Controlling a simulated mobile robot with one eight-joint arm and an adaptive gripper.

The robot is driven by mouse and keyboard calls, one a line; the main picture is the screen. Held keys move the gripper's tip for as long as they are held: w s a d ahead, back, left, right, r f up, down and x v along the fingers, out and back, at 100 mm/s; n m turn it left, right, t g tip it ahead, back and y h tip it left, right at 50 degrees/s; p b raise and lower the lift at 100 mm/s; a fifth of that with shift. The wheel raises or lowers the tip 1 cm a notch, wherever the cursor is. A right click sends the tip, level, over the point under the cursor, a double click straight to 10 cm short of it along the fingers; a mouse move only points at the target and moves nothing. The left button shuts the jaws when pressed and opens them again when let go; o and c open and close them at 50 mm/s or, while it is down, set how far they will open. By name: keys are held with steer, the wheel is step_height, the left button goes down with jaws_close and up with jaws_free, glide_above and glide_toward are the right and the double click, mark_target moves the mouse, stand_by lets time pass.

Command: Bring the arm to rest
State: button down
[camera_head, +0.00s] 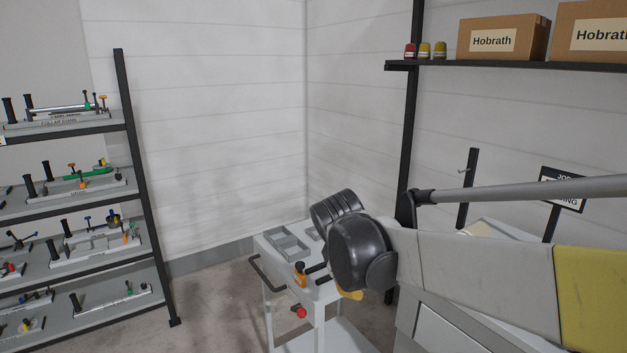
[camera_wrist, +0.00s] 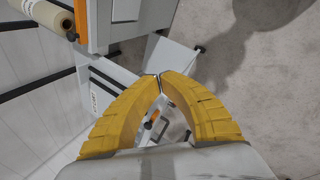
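My arm reaches in from the right in the head view, its dark wrist joint in front of the small grey cart (camera_head: 275,246). My gripper is mostly hidden there; only a bit of yellow shows below the joint. In the wrist view my gripper (camera_wrist: 159,76) shows two yellow fingers curving in until their tips meet. Nothing is held between them. The cart and an orange-handled item (camera_wrist: 152,119) show through the gap behind the tips, farther below.
A grey divided tray (camera_head: 288,243) and an orange-and-black tool (camera_head: 300,274) are on the cart. A shelf rack (camera_head: 147,210) with fixtures stands left. Boxes (camera_head: 501,37) sit on a high shelf (camera_head: 520,65) at right. A beige roll (camera_wrist: 48,17) shows upper left in the wrist view.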

steer(key=s+d+m+t+y, duration=0.1)
steer(key=s+d+m, duration=0.2)
steer(key=s, duration=0.4)
steer(key=s+d+f+m, duration=0.1)
steer(key=s+d+m, duration=0.2)
steer(key=s+m, duration=0.2)
steer(key=s+d+m+t+y, duration=0.1)
steer(key=s+d+m, duration=0.2)
steer(key=s, duration=0.7)
steer(key=shift+s+d+f+m+t+y, duration=0.25)
steer(key=shift+d+f+m+t+y, duration=0.05)
steer(key=shift+m, duration=0.5)
